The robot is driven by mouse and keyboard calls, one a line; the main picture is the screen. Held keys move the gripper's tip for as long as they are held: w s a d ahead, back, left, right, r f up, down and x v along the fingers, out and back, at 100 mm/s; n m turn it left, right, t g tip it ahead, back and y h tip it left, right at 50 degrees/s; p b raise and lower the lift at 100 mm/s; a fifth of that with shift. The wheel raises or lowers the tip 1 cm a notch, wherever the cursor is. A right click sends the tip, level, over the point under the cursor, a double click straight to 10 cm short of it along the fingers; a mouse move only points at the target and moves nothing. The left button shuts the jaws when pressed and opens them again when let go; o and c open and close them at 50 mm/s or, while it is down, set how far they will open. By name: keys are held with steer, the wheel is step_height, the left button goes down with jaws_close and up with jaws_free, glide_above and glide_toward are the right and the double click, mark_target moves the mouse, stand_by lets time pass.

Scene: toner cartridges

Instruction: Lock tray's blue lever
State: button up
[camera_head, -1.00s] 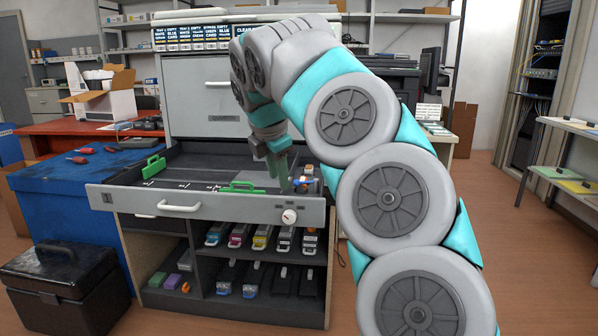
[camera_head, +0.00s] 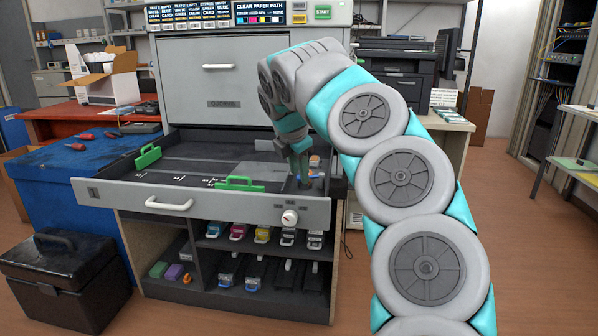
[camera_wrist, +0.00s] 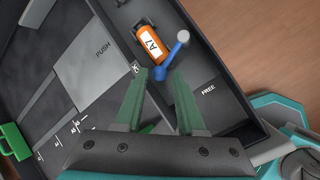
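The tray (camera_head: 95,189) is a wide dark drawer pulled out of the printer, with a light grey front. Its blue lever (camera_wrist: 174,57) has a pale round knob and shows in the wrist view beside an orange block marked A7 (camera_wrist: 151,46). The lever's lower end is at the gap between my fingertips; the knob end points up and right. A FREE label lies to its lower right and a small mark to its left. My gripper (camera_wrist: 160,76) has green fingers and is open, close over the lever; contact cannot be told. In the head view, my gripper (camera_head: 303,176) partly hides the lever.
A grey PUSH plate (camera_wrist: 98,55) lies left of the lever. Green guides (camera_head: 148,157) (camera_head: 239,184) stand in the tray. The tray's dark side wall is close to the right of my gripper. A white dial (camera_head: 289,217) is on the tray front.

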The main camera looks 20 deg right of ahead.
steer(key=shift+w+d+f, duration=0.1)
steer(key=shift+w+f, duration=0.05)
steer(key=shift+f, duration=0.15)
jaws_close()
